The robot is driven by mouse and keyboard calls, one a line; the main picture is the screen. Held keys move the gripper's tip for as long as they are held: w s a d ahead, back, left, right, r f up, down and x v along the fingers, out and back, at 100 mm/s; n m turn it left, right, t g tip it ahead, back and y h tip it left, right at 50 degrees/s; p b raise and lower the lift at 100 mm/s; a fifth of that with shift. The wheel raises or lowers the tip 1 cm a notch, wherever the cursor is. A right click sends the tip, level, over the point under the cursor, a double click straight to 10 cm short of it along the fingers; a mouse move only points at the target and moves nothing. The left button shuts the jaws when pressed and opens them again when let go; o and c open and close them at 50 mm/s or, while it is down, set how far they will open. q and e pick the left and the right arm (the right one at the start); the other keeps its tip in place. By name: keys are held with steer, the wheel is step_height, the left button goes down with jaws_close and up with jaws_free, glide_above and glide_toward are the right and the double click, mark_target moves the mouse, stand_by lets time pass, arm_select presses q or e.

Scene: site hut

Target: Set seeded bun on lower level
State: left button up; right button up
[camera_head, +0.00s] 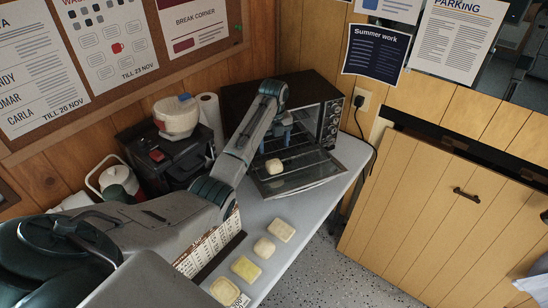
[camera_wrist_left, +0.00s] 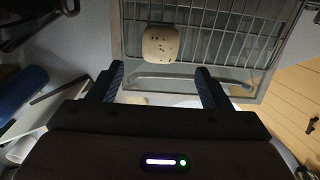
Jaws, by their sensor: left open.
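The seeded bun (camera_wrist_left: 160,44), pale with dark seeds, lies in the left wrist view just beyond my left gripper, beside or on wire bars. In the head view the bun (camera_head: 273,166) is at the front of the toaster oven (camera_head: 318,118), over its lowered door (camera_head: 300,179). I cannot tell whether it rests on the door or on a rack. My left gripper (camera_wrist_left: 158,78) is open and empty, its fingers spread wider than the bun, with a gap between. In the head view the left gripper (camera_head: 277,132) is at the oven's opening, partly hidden by its own arm. The right gripper is not seen.
Several pale bread-like pieces (camera_head: 264,248) lie in a row along the table's (camera_head: 313,217) right edge. A dark coffee machine (camera_head: 170,150), a paper roll (camera_head: 210,115) and a green-and-white container (camera_head: 118,180) stand at the left. A wooden cabinet (camera_head: 440,215) stands at right across the floor.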

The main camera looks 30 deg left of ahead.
arm_select(q)
step_height(320, 180, up, 6)
steer(key=shift+p, duration=0.3)
stand_by(0.3)
steer(key=shift+d, duration=0.15)
